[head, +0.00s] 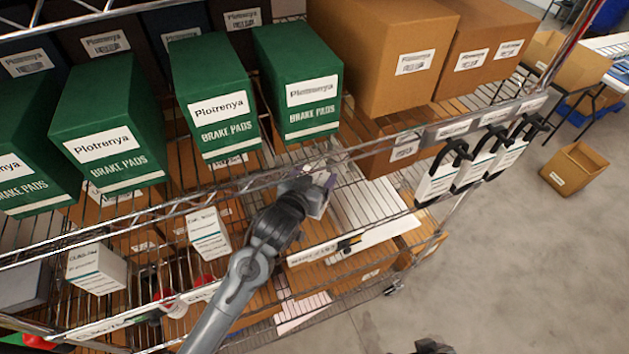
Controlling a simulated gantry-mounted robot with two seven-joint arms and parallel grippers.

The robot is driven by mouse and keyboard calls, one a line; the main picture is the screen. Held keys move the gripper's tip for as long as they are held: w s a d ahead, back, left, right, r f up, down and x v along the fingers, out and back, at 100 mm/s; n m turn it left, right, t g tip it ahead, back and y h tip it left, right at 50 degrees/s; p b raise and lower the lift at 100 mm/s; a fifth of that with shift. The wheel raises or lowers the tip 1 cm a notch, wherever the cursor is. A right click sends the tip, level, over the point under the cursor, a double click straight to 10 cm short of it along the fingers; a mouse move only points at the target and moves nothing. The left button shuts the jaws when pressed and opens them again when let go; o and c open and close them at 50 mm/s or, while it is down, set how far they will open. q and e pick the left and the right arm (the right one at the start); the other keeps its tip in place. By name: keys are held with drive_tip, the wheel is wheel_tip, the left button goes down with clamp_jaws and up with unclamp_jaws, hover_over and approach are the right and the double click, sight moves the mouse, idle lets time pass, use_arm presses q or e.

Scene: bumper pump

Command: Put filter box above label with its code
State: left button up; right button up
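My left gripper (312,194) reaches from below to the wire shelf, between the upper and lower levels. Its fingers are small here and partly hidden by the wrist, with grey and purplish surfaces at the tip; I cannot tell whether it holds anything. A white box (208,232) stands on the lower level left of the gripper, and another white box (97,268) stands farther left. White labels (455,129) sit along the right shelf rail. A dark part (433,346) at the bottom edge may be my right gripper; its fingers do not show.
Green brake pad boxes (213,98) and large brown cartons (385,55) fill the upper shelf. A white panel (365,215) lies right of my gripper. Open floor (500,260) is at right, with a small carton (575,168).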

use_arm(q)
wheel_tip(320, 180, down, 2)
drive_tip(key=shift+f+p, duration=0.15)
drive_tip(key=shift+p, duration=0.15)
drive_tip(key=shift+f, duration=0.2)
drive_tip(key=o, duration=1.5)
